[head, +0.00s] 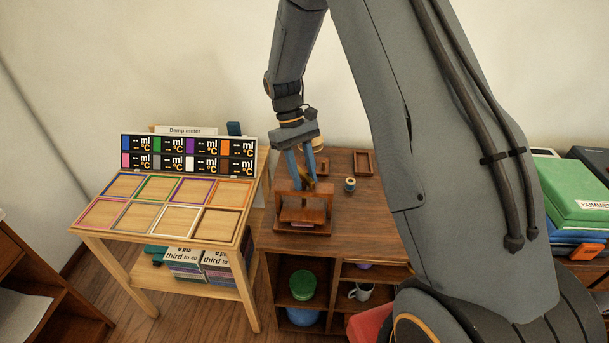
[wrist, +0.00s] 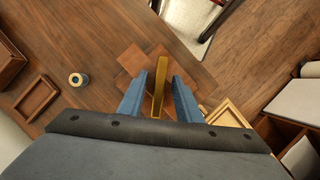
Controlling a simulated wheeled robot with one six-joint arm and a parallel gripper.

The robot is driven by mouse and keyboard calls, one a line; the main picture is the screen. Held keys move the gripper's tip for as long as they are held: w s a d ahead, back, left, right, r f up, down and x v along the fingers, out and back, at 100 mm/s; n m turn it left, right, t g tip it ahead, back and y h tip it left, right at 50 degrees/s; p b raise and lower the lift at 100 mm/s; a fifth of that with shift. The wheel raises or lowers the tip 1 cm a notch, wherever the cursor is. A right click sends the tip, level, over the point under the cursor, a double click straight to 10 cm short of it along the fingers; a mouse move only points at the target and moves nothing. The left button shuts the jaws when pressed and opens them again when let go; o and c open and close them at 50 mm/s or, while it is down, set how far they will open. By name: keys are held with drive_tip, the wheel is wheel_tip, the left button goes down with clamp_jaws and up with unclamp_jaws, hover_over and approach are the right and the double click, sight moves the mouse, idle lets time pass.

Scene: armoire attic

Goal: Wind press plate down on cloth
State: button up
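The wooden press (head: 318,216) stands on the dark wooden cabinet top in the head view, with two uprights and a crossbeam. Its plate (head: 298,216) shows low inside the frame; a thin pale edge shows beneath it, but I cannot tell whether that is the cloth. My gripper (head: 304,178) points down over the press. In the wrist view, a brass handle bar (wrist: 158,80) stands between the two blue fingers of my gripper (wrist: 160,76). A gap shows on each side of the bar, so the fingers are open around it.
A small spool-like pot (head: 350,185) stands right of the press, near a shallow wooden tray (head: 363,162). A slanted table (head: 140,238) with coloured frames and damp meters is at the left. Shelves below hold a green pot (head: 303,286) and a mug (head: 360,292).

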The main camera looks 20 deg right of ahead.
drive_tip(key=shift+b+v, duration=1.2)
drive_tip(key=shift+v, duration=2.75)
